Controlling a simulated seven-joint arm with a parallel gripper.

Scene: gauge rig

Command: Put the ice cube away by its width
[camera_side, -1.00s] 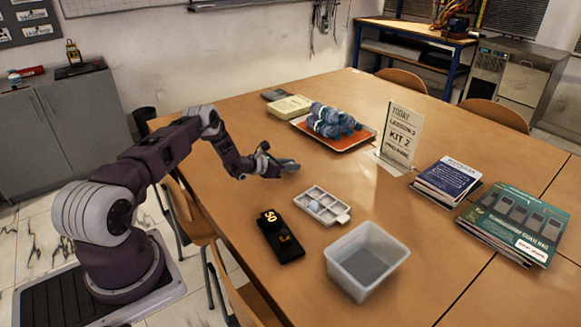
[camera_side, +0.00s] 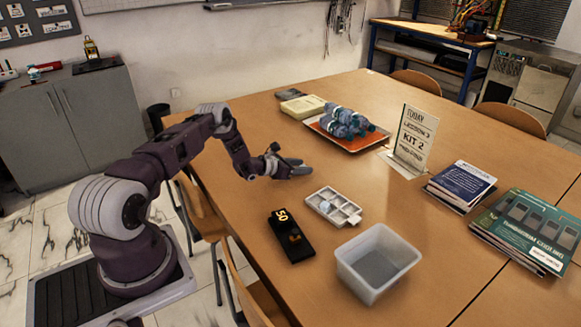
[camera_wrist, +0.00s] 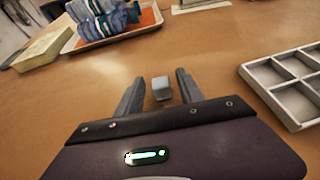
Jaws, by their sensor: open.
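My gripper (camera_side: 303,171) is open above the table, left of and beyond the tray. In the wrist view, my gripper (camera_wrist: 160,92) has its two grey fingers apart with a small pale grey block (camera_wrist: 161,88) between them. I cannot tell whether that block is part of the gripper. A black gauge (camera_side: 292,242) with a yellow "50" lies left of the tray.
An open translucent bin (camera_side: 375,265) stands in front of the tray. Blue rolled bundles (camera_side: 345,121) lie on an orange tray behind, beside a yellowish block (camera_side: 303,107). Table between gripper and sign is clear.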

